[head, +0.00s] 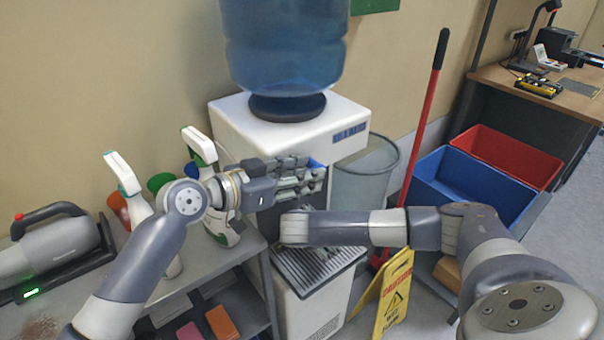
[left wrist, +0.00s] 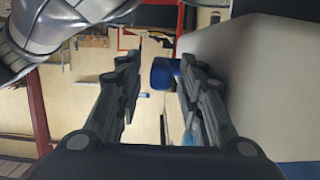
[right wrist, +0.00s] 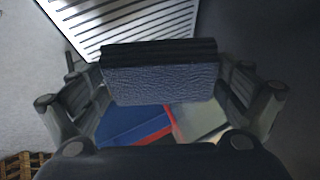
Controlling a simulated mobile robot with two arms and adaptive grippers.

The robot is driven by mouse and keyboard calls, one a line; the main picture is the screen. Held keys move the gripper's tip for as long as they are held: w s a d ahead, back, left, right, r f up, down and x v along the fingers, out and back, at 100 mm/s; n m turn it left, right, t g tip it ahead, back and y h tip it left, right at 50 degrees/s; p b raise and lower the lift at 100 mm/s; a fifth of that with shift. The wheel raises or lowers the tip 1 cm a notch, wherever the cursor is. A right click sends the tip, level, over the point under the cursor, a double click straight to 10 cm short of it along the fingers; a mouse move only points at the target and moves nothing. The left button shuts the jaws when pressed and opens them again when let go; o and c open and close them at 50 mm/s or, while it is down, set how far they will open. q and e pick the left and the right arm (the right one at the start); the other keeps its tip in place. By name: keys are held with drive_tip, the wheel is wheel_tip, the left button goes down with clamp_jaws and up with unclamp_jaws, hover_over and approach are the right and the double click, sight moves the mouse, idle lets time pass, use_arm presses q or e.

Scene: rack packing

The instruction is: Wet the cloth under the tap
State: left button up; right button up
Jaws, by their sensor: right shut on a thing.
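The water dispenser (head: 235,120) stands against the wall with a big blue bottle on top. Its blue tap (head: 316,163) shows past my left gripper (head: 303,178), which is in front of the dispenser. In the left wrist view my left gripper's fingers are apart, and the blue tap (left wrist: 162,74) shows between or just beyond their tips; contact is unclear. My right gripper (right wrist: 160,85) is shut on the folded blue-grey cloth (right wrist: 160,84). The cloth is near the slatted drip tray (right wrist: 130,18). In the head view my right wrist hides the cloth.
The drip tray (head: 335,262) juts out below the tap. A shelf with spray bottles (head: 205,150) and a handheld vacuum (head: 50,255) is at left. At right are a grey bin (head: 365,175), a red-handled pole (head: 428,115), a yellow floor sign (head: 393,298) and blue and red crates (head: 470,190).

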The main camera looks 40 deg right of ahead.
use_arm(q)
drive_tip(key=v, duration=1.2)
drive_tip(key=shift+w, duration=0.1)
drive_tip(key=shift+r+p, duration=0.55)
use_arm(e)
drive_tip(key=s+a, duration=0.4)
drive_tip(key=s, duration=0.2)
drive_tip(key=shift+s+a, duration=0.25)
drive_tip(key=shift+a, duration=0.05)
idle(0.8)
drive_tip(key=shift+r, duration=0.1)
